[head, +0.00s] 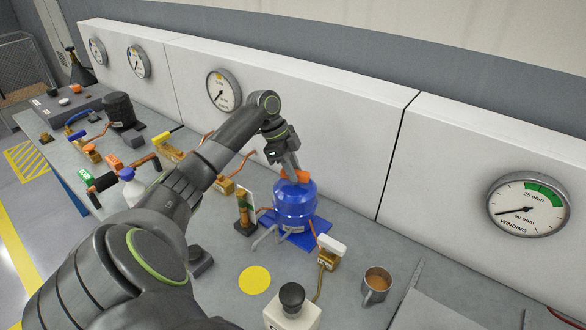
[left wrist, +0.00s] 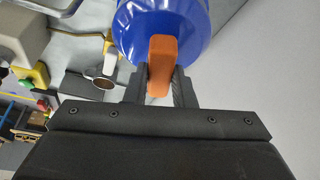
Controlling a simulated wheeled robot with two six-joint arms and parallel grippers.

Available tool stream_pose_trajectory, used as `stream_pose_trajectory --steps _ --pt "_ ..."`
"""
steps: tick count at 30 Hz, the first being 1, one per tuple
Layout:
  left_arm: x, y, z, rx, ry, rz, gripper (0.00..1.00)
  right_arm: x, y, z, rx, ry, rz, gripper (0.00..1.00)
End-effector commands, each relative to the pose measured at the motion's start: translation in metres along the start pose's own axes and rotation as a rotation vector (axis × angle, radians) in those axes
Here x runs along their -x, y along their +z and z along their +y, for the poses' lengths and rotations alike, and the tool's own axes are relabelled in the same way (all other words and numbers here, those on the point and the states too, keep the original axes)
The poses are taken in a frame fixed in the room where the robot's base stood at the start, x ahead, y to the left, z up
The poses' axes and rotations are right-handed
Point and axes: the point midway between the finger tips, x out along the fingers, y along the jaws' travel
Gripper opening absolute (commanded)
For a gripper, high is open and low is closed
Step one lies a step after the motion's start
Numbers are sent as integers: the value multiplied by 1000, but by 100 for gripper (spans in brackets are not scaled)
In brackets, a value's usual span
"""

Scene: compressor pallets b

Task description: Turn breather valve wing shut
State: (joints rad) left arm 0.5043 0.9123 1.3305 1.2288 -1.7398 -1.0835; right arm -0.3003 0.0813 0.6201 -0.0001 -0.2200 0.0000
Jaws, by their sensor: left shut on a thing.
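The breather valve wing (head: 297,176) is orange and sits at the top of a blue cylindrical tank (head: 295,204). In the left wrist view the orange wing (left wrist: 161,62) lies between my two dark fingers, against the blue tank (left wrist: 190,15). My left gripper (head: 290,170) reaches down from above and is shut on the wing; the gripper also shows in the left wrist view (left wrist: 160,88). The fingers hide part of the wing in the head view, and its exact turn angle is hard to tell. My right gripper is not in view.
The tank stands on a blue plate (head: 304,240) on the grey bench. A white-handled brass valve (head: 329,250), a mug (head: 376,285) and a white box with a black knob (head: 291,306) are nearby. A pale wall panel with gauges (head: 528,205) stands behind.

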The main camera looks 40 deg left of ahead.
Motion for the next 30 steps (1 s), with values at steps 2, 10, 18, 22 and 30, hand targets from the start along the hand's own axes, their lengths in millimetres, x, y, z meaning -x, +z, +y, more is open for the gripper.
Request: stream_pose_trajectory --steps 2,10,18,22,30 --pt "0 -1 -1 -39 15 1 0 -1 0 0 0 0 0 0" --pt "0 -1 -3 -248 102 2 0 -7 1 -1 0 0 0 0" --pt "1 -1 -3 -343 139 1 0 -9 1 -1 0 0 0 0" --pt "1 -1 -3 -345 140 1 0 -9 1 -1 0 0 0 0" --pt "1 -1 -3 -344 140 1 40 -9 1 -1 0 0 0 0"
